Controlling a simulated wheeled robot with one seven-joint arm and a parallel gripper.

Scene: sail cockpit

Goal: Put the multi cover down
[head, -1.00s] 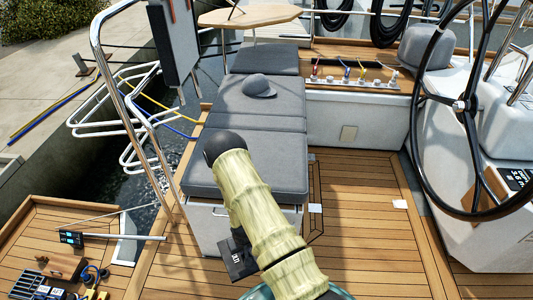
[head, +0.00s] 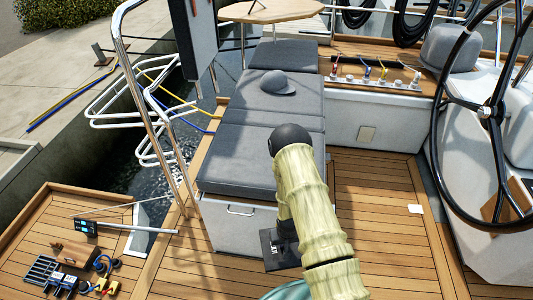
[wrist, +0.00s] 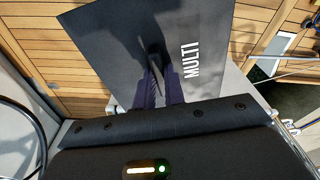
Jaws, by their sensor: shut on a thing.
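The multi cover (wrist: 100,40) is a flat, dark grey plate with white "MULTI" lettering. It fills the upper middle of the wrist view, and wooden deck planks show beyond it. My gripper (wrist: 155,65) is shut on the cover, with its dark fingers meeting at the plate's middle. In the head view, the cover (head: 279,249) is a small black square beside the front of the cushioned bench, above the deck. My arm hides part of it there, and the gripper is mostly hidden too. I cannot tell whether the cover touches anything.
The grey-cushioned bench (head: 240,160) with a cap (head: 278,83) stands left of my arm. The steering wheel (head: 436,140) is at right. Bare deck (head: 385,245) lies between them. At lower left, a lower deck holds a wooden block (head: 75,254) and several small devices.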

